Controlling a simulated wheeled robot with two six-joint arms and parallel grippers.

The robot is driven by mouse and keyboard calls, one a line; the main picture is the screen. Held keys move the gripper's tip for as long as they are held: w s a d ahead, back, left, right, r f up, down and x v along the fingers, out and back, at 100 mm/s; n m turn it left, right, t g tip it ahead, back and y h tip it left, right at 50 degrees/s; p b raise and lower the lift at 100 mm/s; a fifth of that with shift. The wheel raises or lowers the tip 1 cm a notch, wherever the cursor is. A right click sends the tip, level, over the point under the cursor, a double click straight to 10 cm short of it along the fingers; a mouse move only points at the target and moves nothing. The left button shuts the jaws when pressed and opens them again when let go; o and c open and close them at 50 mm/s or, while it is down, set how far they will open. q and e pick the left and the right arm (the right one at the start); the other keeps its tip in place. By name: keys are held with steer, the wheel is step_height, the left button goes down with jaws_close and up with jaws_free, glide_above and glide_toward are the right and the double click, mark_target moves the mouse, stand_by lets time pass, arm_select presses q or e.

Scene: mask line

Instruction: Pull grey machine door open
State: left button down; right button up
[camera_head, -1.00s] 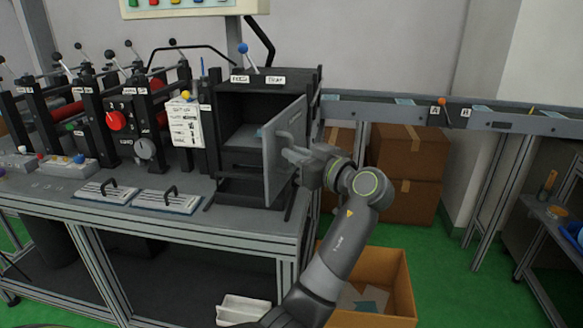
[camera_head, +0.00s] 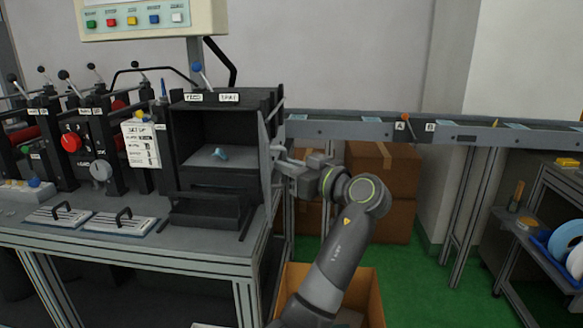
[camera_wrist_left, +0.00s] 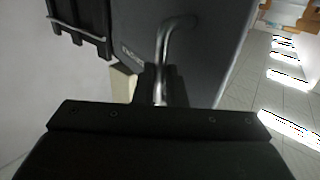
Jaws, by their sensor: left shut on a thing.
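The grey machine door (camera_head: 266,166) stands swung out on the right side of the dark machine (camera_head: 218,192), seen almost edge-on in the head view. The machine's opening shows, with a small light blue piece (camera_head: 219,154) on a shelf inside. My left gripper (camera_head: 284,163) is at the door's outer face, shut on the metal handle. The left wrist view shows the curved handle (camera_wrist_left: 176,38) running down between the fingers, with the grey door panel (camera_wrist_left: 215,50) behind it. My right gripper is not in view.
A conveyor (camera_head: 350,130) runs along the wall to the right. Cardboard boxes (camera_head: 380,190) stand below it, and an open carton is under my arm. Two handled plates (camera_head: 118,221) lie on the bench.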

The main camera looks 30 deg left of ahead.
arm_select(q)
steer(key=shift+a+r, duration=0.2)
steer(key=shift+r, duration=0.2)
steer(key=c, duration=1.8)
jaws_free()
steer(key=o, duration=0.3)
steer(key=shift+w+a+f, duration=0.3)
steer(key=shift+a+f, duration=0.1)
steer(key=shift+a, duration=0.1)
steer(key=b+v, duration=0.9)
steer(key=v, duration=0.8)
steer(key=shift+d, duration=0.35)
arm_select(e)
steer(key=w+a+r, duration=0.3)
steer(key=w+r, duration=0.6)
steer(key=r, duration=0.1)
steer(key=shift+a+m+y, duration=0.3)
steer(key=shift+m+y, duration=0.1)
arm_select(q)
steer(key=shift+s, duration=0.1)
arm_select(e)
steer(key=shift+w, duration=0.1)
